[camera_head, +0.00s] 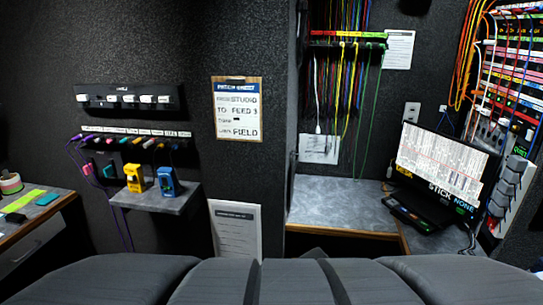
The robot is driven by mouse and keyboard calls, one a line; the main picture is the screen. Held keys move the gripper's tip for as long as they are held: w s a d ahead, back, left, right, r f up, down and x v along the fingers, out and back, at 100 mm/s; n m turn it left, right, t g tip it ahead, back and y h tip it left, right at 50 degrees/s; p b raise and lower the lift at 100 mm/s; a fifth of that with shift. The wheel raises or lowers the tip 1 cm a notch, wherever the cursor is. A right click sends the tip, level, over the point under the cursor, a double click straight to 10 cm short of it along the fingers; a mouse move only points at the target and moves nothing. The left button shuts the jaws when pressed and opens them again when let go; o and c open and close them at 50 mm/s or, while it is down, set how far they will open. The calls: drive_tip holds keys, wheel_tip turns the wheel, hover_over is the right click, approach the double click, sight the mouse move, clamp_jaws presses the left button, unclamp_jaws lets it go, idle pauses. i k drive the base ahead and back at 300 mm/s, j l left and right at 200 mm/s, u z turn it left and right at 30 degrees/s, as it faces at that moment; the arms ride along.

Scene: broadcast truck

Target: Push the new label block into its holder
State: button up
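A black rail (127,88) on the dark left wall holds several white blocks (129,98) in a row; they look like label blocks, but their print is too small to read. Below it runs a strip of small white labels (138,131) above several coloured plugs. I cannot tell which block is the new one or which slot is its holder. A clipboard sheet (237,108) to the right shows the words "STUDIO", "TO FEED 3" and "FIELD". My gripper is not in view.
A small grey shelf (157,200) below the strip carries a yellow device (135,179) and a blue device (168,182). A desk corner (35,222) stands at far left. At right are a grey counter (335,204), hanging cables and a monitor (442,165). Dark padded shapes fill the bottom.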

sight(144, 98)
drive_tip(key=u, duration=0.95)
